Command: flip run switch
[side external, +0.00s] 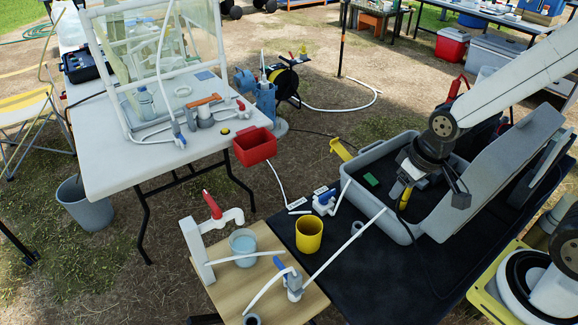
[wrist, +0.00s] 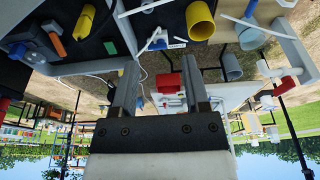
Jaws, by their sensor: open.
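My gripper (wrist: 160,72) is open and empty, its two dark fingers apart in the wrist view. In the side view, my wrist hangs over the open grey case (side external: 398,230), and its fingertips are hard to make out. Inside the case are a green piece (side external: 371,180) and a yellow item, which also shows in the wrist view (wrist: 83,22). A grey unit with an orange part (wrist: 57,46) lies at the upper left of the wrist view. I cannot pick out the run switch or tell its position.
A yellow cup (side external: 309,236) and a blue-handled valve (side external: 324,203) stand beside the case on the black tabletop. A wooden stand holds a clear beaker (side external: 243,242). A red bin (side external: 254,146) hangs on the white table. The case's raised lid (side external: 490,185) stands at the right.

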